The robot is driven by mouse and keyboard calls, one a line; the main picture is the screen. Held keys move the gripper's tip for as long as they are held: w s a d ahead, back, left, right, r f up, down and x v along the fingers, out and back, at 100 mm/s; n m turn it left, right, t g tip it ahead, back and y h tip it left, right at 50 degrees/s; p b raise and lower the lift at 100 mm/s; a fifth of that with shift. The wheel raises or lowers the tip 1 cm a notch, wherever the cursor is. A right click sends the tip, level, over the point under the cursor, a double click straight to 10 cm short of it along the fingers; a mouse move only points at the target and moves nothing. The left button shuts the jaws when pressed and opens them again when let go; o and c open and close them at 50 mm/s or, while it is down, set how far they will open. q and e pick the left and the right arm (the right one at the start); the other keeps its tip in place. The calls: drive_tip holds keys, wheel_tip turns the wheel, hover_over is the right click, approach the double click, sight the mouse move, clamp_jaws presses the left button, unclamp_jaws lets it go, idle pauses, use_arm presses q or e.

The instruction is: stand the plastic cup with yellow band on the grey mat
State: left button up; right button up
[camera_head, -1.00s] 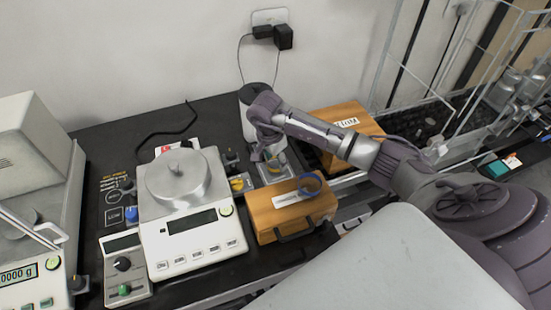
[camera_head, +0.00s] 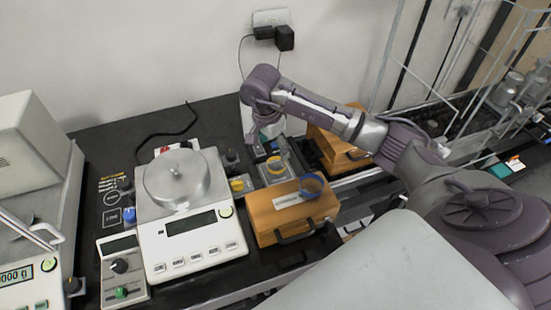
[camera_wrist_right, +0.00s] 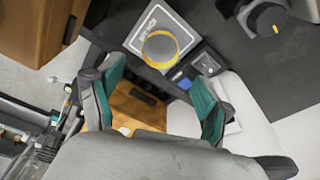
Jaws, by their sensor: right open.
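The plastic cup with yellow band (camera_head: 275,165) stands upright on the grey mat (camera_head: 286,179), behind the near wooden box. In the right wrist view the cup (camera_wrist_right: 160,47) shows from above, its yellow ring within the pale-edged square of the mat (camera_wrist_right: 140,42). My right gripper (camera_head: 261,133) is above and behind the cup, apart from it. Its two teal fingers (camera_wrist_right: 158,76) are spread with nothing between them. My left gripper is not in view.
A wooden box (camera_head: 265,222) carries a blue-banded cup (camera_head: 312,184). A balance (camera_head: 160,239) with a metal pan stands left of it. Another wooden box (camera_head: 330,148) is behind, near my right arm. A yellow-topped item (camera_head: 240,184) sits left of the mat.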

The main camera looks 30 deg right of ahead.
drive_tip(key=r, duration=0.5)
drive_tip(key=shift+a+b, duration=0.35)
